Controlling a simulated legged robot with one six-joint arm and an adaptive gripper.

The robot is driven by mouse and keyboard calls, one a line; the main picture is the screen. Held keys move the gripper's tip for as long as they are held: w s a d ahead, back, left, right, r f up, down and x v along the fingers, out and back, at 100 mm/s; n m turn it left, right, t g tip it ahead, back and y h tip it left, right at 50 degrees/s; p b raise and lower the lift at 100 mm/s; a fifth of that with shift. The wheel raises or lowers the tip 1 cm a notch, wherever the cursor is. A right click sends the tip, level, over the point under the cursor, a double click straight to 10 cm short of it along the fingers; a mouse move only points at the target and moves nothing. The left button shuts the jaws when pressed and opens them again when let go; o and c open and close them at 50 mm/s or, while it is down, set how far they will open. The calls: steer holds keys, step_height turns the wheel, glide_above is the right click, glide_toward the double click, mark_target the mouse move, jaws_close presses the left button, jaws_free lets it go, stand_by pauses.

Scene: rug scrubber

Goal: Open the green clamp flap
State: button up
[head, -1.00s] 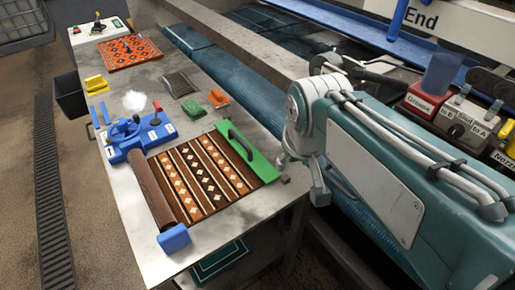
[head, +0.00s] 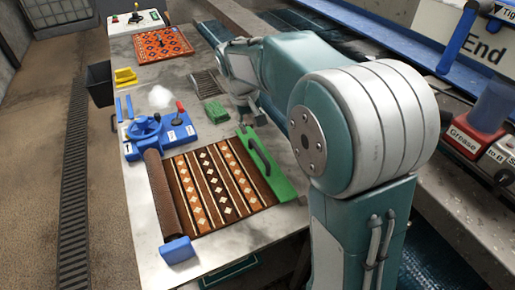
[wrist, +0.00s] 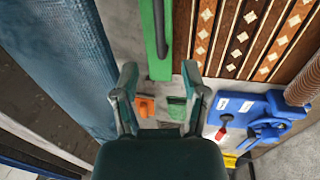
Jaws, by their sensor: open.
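The green clamp flap (head: 279,184) lies along the right edge of the patterned rug (head: 215,182), with a dark bar handle (head: 259,155) on it. It appears lying flat. In the wrist view the flap (wrist: 148,30) runs up from the middle, and the handle (wrist: 164,45) ends just beyond my fingertips. My gripper (wrist: 160,75) is open and empty, its fingers spread to either side of the handle's line. In the head view my gripper (head: 244,118) is near the flap's far end, partly hidden by my arm. Contact cannot be told.
A green brush (head: 215,110) and an orange brush (wrist: 145,106) lie beyond the flap. A dark grate (head: 204,84) and an orange rug (head: 160,45) are farther back. The machine with blue rails lies right.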

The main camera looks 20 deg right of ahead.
mark_target(259, 151)
steer(key=f, duration=0.3)
steer(key=d+f, duration=0.1)
steer(key=f, duration=0.3)
steer(key=w+d+f, duration=0.1)
steer(key=f, duration=0.3)
steer(key=shift+f, duration=0.1)
jaws_close()
